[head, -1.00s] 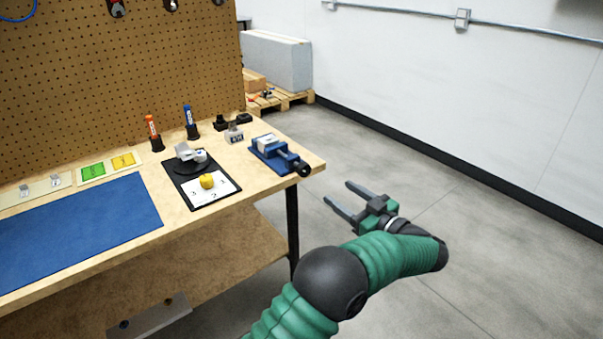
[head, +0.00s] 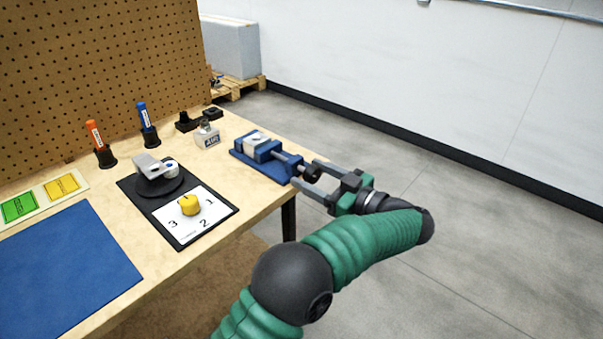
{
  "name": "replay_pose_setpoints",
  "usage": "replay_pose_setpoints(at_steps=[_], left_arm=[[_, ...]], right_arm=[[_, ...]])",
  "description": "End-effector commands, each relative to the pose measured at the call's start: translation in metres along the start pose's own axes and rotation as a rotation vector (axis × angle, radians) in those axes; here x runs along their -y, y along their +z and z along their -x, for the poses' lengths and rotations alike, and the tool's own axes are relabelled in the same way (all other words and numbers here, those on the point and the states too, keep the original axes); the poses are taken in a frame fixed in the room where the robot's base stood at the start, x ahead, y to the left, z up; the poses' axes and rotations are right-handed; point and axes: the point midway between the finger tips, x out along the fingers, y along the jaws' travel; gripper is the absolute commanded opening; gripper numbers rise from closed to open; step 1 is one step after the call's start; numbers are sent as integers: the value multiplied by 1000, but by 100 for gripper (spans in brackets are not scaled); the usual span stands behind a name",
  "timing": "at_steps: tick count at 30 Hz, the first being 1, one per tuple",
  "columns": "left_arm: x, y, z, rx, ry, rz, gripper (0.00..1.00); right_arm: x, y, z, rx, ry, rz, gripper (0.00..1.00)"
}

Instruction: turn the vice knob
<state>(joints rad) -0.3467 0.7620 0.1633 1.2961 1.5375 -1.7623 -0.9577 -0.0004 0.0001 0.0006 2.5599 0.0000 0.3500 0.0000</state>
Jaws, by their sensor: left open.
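The blue vice (head: 258,150) is fixed at the right end of the bench on a blue base. Its black round knob (head: 312,172) is at the end of the screw, facing right past the bench edge. My left gripper (head: 305,173) is open. Its two grey fingers reach in from the right, one on the far side of the knob and one on the near side. I cannot tell whether either finger touches it. My right gripper is not in view.
A yellow knob (head: 190,205) sits on a numbered card left of the vice, beside a grey device (head: 155,168). Orange (head: 95,135) and blue (head: 143,117) markers stand in holders. A blue mat (head: 65,262) lies at left. Open floor is right of the bench.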

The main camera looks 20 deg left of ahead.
Motion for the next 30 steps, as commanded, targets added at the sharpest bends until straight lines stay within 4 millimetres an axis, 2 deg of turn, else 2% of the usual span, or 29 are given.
replay_pose_setpoints(at_steps=[5,18,30], left_arm=[[0,1,-2,3,1,0,57],[1,2,-6,5,-3,0,0],[1,1,-5,8,-2,61,0]], right_arm=[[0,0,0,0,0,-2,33],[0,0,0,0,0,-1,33],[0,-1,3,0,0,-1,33]])
